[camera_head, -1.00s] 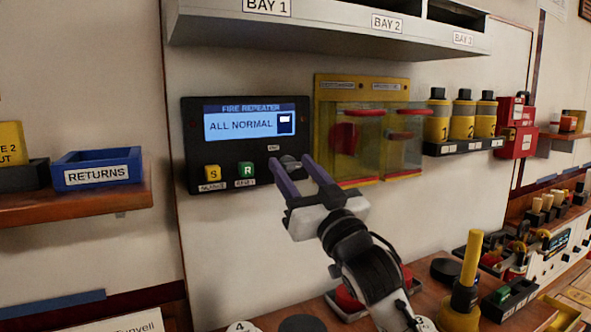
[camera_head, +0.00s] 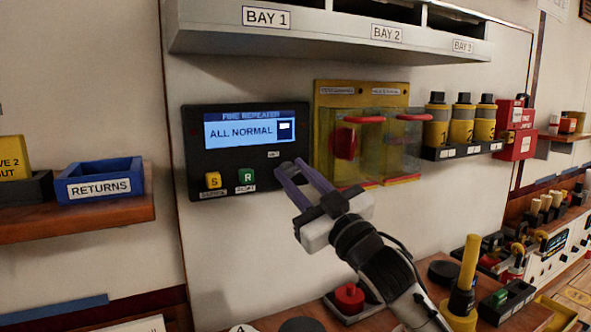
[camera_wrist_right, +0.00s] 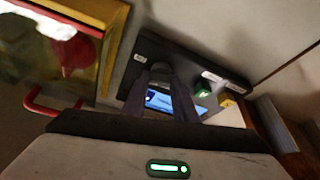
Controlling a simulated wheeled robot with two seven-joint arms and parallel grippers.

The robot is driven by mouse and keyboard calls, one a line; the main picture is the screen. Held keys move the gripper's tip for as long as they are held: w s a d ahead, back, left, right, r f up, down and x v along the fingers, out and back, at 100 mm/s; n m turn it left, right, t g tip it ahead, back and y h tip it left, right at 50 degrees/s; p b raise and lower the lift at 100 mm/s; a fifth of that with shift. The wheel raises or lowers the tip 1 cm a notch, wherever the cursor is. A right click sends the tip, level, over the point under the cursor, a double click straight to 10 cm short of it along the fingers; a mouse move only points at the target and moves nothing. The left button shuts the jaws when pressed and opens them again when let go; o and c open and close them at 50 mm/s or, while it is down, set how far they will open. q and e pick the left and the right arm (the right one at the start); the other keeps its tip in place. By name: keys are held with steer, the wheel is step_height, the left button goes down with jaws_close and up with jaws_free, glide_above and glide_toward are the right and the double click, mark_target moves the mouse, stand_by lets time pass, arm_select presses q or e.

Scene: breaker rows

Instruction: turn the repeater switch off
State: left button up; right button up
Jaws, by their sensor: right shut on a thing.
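The fire repeater (camera_head: 205,150) is a black wall panel with a lit blue screen (camera_head: 240,132) reading ALL NORMAL. A yellow S button (camera_head: 213,180) and a green R button (camera_head: 246,176) sit below the screen. My right gripper (camera_head: 293,170) is at the panel's lower right corner, its purple fingers shut on the dark repeater switch. In the right wrist view the switch (camera_wrist_right: 161,70) shows as a dark knob between the fingertips. The fingers hide most of it, and I cannot tell its position. My left gripper is not in view.
A yellow box with clear covers and red handles (camera_head: 362,90) is mounted close to the right of the panel. A grey bay shelf (camera_head: 330,45) juts out above. A blue RETURNS tray (camera_head: 100,187) stands on a shelf at left. Wall below the panel is clear.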

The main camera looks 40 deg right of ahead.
steer(key=n+y+p, duration=0.2)
steer(key=n, duration=0.3)
steer(key=shift+r+p, duration=0.15)
steer(key=shift+p, duration=0.25)
steer(key=n+g+y+p, duration=0.1)
steer(key=n, duration=0.2)
steer(key=shift+n+y, duration=0.4)
steer(key=n+g+y, duration=0.1)
steer(key=n, duration=0.3)
steer(key=shift+p, duration=0.35)
steer(key=n+g, duration=0.1)
steer(key=n, duration=0.3)
steer(key=shift+g+y, duration=0.3)
steer(key=shift+g, duration=0.1)
steer(key=shift+d+n, duration=0.1)
steer(key=shift+n, duration=0.2)
steer(key=o, duration=1)
